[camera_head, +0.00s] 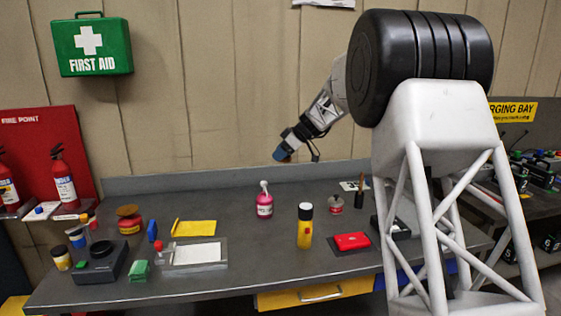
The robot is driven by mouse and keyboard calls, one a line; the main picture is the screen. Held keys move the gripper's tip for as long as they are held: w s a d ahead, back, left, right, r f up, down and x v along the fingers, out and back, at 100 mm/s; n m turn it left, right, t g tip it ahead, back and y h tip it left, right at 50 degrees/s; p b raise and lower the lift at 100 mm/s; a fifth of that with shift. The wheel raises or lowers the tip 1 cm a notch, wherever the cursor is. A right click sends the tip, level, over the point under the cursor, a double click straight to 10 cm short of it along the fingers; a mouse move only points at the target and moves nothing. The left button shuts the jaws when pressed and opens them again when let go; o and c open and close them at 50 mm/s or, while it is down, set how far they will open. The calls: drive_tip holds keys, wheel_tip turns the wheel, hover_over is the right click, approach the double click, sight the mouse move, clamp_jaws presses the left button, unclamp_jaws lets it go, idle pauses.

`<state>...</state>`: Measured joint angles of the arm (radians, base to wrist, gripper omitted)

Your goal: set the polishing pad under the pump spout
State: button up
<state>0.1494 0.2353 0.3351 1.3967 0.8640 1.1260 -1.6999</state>
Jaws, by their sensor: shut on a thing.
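My gripper (286,150) is at the end of my arm, high above the back of the bench and near the wall. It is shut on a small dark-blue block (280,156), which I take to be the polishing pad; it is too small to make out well.
A yellow sheet (194,228) and a tray with a white pad (197,267) lie left. Bare bench surrounds the pump bottle.

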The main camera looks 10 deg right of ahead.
drive_tip(key=shift+r, duration=0.2)
drive_tip(key=shift+f, duration=0.1)
idle(0.5)
drive_tip(key=shift+s+a+f+m, duration=0.3)
drive_tip(key=shift+s+f, duration=0.05)
drive_tip(key=shift+s, duration=0.3)
drive_tip(key=s+a+f+m+t+h, duration=0.1)
drive_tip(key=s+f+m, duration=0.3)
drive_tip(key=s+f, duration=0.4)
drive_tip(key=s+a+f+m+t+h, duration=0.2)
drive_tip(key=s+f, duration=0.7)
drive_tip(key=s, duration=1.1)
drive_tip(key=s+a+f+m+t+h, duration=0.1)
drive_tip(key=s+f+m+h, duration=0.4)
drive_tip(key=s, duration=1)
drive_tip(key=shift+a+f+m+t, duration=0.3)
drive_tip(key=shift+f+m+t, duration=0.55)
drive_tip(key=shift+f, duration=1.3)
drive_tip(key=shift+w, duration=0.15)
